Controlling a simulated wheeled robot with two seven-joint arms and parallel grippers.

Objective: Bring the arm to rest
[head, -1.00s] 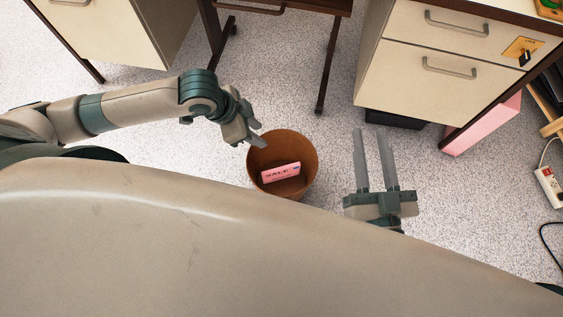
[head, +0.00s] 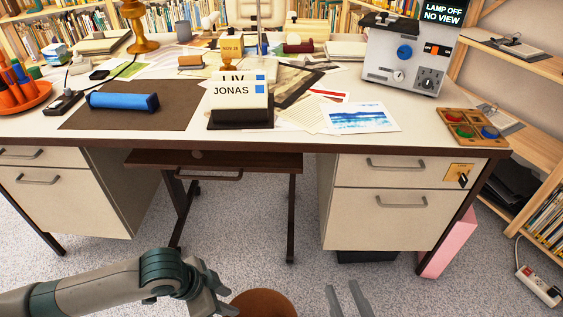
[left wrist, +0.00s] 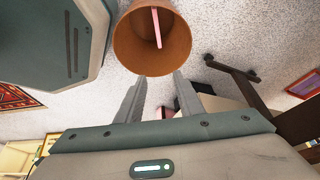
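My left arm reaches in from the left in the head view, with its gripper (head: 222,302) low in the picture, just left of a brown bin (head: 264,304). In the left wrist view, the left gripper's two fingers (left wrist: 160,80) are spread with nothing between them. The bin's open mouth (left wrist: 125,50) is just beyond the fingertips, with a pink card (left wrist: 156,28) inside it. My right gripper (head: 342,287) is at the bottom edge, right of the bin. Its two fingers are apart and empty; its base is cut off.
A cluttered desk (head: 290,143) stands ahead, with a blue roll (head: 122,101), a Liv Jonas nameplate (head: 240,92), and a grey device (head: 405,60). Drawer units flank an open kneehole. A shelf (head: 535,62) and a power strip (head: 538,286) are at right. Speckled floor lies clear before the desk.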

